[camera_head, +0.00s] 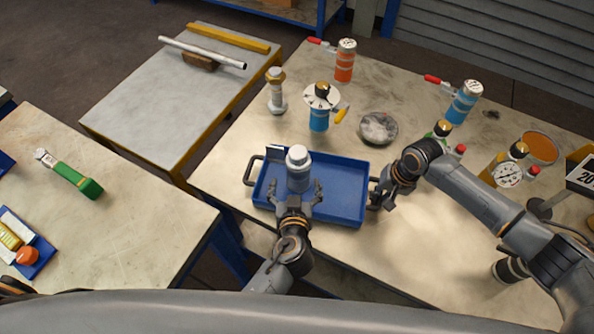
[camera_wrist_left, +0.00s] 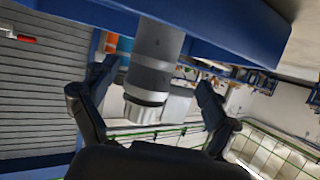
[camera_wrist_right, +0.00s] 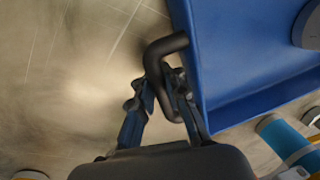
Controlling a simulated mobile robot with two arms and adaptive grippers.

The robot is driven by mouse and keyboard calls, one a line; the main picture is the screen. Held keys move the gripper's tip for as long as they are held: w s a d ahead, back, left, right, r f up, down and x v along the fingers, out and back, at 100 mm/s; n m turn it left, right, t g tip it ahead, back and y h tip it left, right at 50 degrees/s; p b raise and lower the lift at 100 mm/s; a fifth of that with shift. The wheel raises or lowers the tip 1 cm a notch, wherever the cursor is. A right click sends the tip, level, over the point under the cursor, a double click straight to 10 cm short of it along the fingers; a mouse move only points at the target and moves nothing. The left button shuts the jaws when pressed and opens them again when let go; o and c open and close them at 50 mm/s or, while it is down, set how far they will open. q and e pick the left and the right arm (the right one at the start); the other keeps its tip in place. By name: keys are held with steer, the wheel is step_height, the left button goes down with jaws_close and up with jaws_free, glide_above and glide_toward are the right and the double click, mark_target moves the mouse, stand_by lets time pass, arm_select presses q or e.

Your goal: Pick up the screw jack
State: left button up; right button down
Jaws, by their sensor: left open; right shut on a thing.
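A grey cylinder with a pale cap (camera_head: 298,165), probably the screw jack, stands upright in the left part of a blue tray (camera_head: 345,190). In the left wrist view the cylinder (camera_wrist_left: 155,60) shows between the spread fingers; contact cannot be told. My right gripper (camera_head: 377,193) is shut on the tray's right handle. The right wrist view shows the dark handle (camera_wrist_right: 165,45) between its fingers, beside the tray wall (camera_wrist_right: 195,70).
A silver post with a brass top (camera_head: 276,92), a blue canister with a gauge (camera_head: 319,118) and a round dish (camera_head: 378,128) stand behind the tray. More canisters stand at the right. A side table (camera_head: 65,240) is at left. The front of the workbench is mostly clear.

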arm_select(q)
steer(key=shift+d+f+x, duration=0.15)
steer(key=shift+x, duration=0.95)
steer(key=shift+d+f+x, duration=0.1)
steer(key=shift+d+x, duration=0.05)
steer(key=shift+x, duration=0.95)
steer(key=shift+d+f+x, duration=0.1)
steer(key=shift+f+x, duration=0.05)
steer(key=shift+x, duration=0.95)
steer(key=shift+s+r, duration=0.1)
steer(key=shift+s, duration=0.05)
steer(key=shift+c, duration=0.4)
jaws_close()
steer(key=shift+r, duration=0.15)
